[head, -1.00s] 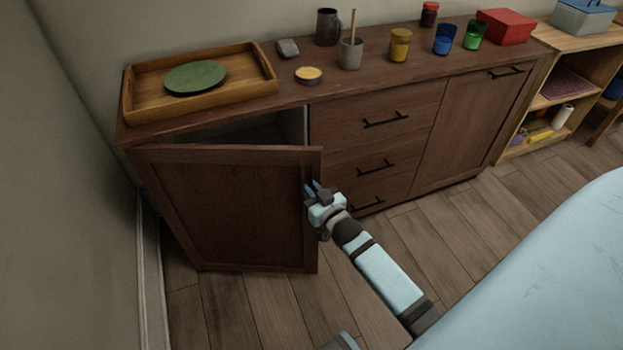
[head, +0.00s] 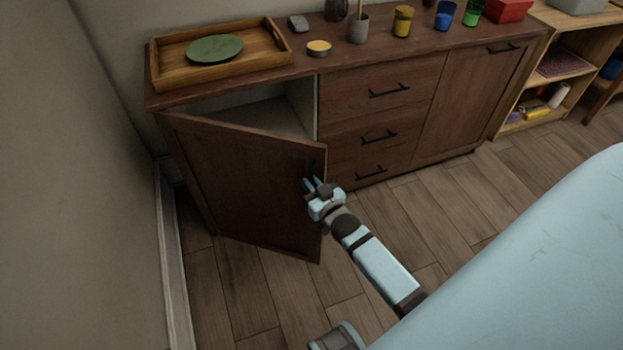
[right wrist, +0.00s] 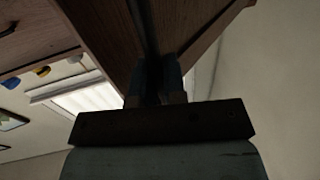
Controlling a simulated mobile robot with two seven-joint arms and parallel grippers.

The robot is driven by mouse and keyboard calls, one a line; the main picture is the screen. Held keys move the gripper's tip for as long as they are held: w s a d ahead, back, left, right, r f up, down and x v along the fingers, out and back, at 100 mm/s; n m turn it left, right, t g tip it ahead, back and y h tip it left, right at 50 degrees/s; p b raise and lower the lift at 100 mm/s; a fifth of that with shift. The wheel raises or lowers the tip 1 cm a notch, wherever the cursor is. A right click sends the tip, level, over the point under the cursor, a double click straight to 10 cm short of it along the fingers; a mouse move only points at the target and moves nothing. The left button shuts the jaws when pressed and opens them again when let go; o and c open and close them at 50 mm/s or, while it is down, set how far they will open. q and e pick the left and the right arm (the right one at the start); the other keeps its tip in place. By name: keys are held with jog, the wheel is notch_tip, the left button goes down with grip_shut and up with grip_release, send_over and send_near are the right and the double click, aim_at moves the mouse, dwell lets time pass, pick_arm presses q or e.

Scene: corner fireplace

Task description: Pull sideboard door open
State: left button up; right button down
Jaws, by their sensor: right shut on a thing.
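The dark brown sideboard (head: 348,98) stands against the wall. Its left door (head: 245,185) is hinged at the left and stands ajar, its right edge swung out from the body. Through the gap the pale inside of the compartment (head: 262,112) shows. My right gripper (head: 313,186) is at the door's free edge and is shut on the door handle, which it mostly hides. In the right wrist view the fingers (right wrist: 155,85) reach up to the dark handle bar (right wrist: 146,30) by the door panel. My left gripper is not in view.
The wall (head: 80,200) is close at left. Wooden floor (head: 285,305) lies clear before the door.

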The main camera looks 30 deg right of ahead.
jog(key=shift+a+r, duration=0.1)
jog(key=shift+a, duration=0.2)
jog(key=c, duration=1.2)
grip_release()
jog(key=s+p, duration=0.1)
jog(key=s, duration=1.3)
jog(key=shift+a+p, duration=0.25)
jog(key=shift+p, duration=0.15)
